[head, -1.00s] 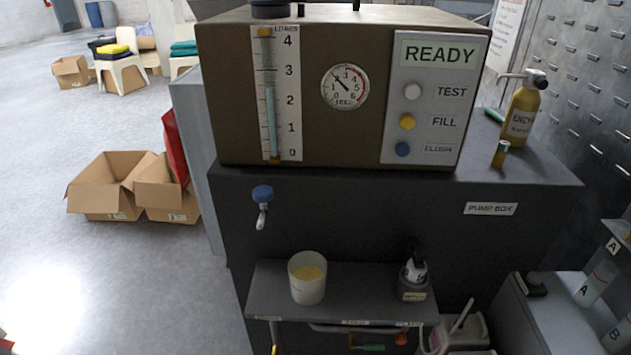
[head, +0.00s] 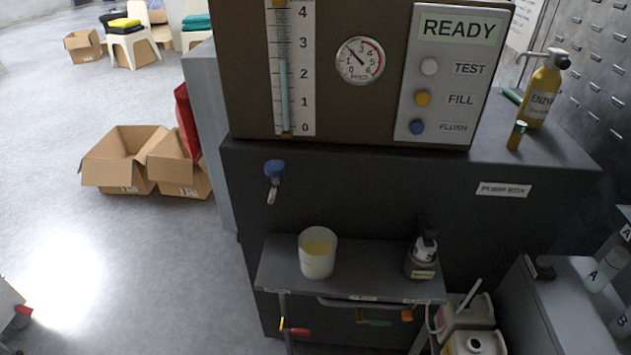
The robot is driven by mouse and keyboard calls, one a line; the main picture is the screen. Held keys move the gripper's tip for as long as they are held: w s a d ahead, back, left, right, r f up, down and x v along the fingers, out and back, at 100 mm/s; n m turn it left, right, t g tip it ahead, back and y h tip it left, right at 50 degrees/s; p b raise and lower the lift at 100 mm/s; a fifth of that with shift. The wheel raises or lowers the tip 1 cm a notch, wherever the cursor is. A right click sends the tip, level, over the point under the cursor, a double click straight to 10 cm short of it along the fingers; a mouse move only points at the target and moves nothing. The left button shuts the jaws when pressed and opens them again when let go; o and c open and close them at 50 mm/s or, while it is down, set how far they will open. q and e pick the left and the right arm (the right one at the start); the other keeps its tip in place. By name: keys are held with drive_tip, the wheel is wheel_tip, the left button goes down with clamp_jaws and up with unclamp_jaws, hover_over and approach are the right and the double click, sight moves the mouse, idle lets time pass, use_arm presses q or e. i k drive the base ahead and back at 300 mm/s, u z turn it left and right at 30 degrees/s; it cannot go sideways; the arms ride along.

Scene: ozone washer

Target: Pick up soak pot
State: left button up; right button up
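A white pot (head: 317,254) with yellowish liquid in it stands upright towards the left of the small grey shelf (head: 375,275) on the front of the dark pump box; I take it to be the soak pot. A tap with a blue knob (head: 274,169) is on the pump box above and to the left of the pot. Nothing touches the pot. Neither of my grippers is in view.
A dark bottle (head: 421,260) stands at the shelf's right. Red and green handled tools (head: 374,322) show below the shelf, with containers (head: 474,343) at lower right. Open cardboard boxes (head: 123,165) lie on the floor at left. The floor between is clear.

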sight(317, 246)
drive_tip(key=k, duration=1.3)
drive_tip(key=u, duration=0.7)
drive_tip(key=i, duration=1.8)
drive_tip(key=z, duration=1)
